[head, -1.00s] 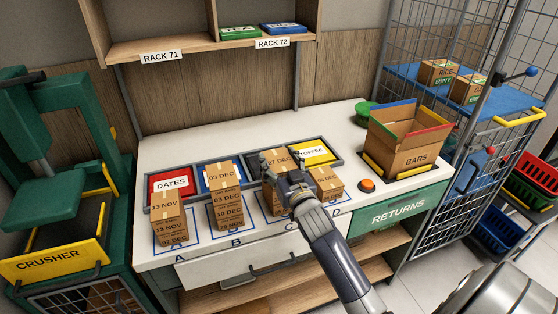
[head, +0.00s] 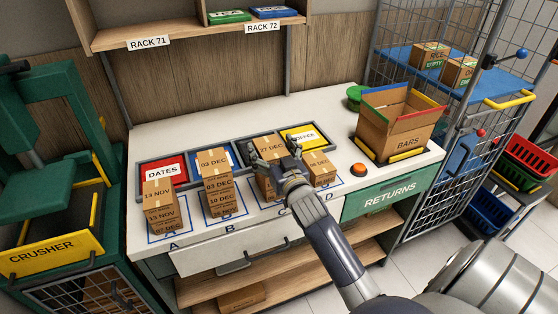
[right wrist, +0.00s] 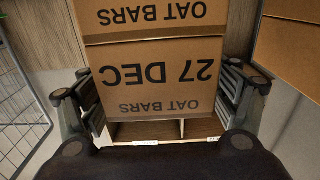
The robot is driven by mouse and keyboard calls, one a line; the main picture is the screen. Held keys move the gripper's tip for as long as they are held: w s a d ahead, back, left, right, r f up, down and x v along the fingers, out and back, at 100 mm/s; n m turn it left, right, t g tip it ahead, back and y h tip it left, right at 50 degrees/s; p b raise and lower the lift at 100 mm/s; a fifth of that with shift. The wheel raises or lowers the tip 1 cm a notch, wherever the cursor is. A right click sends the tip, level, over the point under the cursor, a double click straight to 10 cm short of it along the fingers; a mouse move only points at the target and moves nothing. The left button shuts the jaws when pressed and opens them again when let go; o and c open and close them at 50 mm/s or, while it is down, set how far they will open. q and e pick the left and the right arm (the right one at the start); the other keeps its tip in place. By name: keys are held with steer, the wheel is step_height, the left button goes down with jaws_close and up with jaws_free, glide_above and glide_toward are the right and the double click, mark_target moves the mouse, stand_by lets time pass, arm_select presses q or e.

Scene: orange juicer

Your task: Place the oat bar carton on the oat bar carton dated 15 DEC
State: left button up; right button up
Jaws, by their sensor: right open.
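An oat bar carton printed 27 DEC (head: 270,147) tops the stack at mark C in the head view. My right gripper (head: 274,158) is at this carton, with its arm coming from the lower right. In the right wrist view the 27 DEC carton (right wrist: 155,75) stands between the two spread fingers, its lettering upside down. The fingers look open, and I cannot tell whether they touch its sides. My gripper and arm hide part of stack C. I cannot read a 15 DEC date on any carton. My left gripper is not in view.
Carton stacks stand at A (head: 160,204), B (head: 217,184) and D (head: 319,168), close beside C. Behind them lie coloured trays, including red DATES (head: 163,172). An open BARS box (head: 396,131) and orange button (head: 359,169) are to the right.

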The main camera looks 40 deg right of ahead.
steer(key=b+v, duration=0.2)
steer(key=v, duration=0.8)
steer(key=shift+s+f, duration=0.15)
steer(key=shift+s+a, duration=0.1)
steer(key=shift+s, duration=0.6)
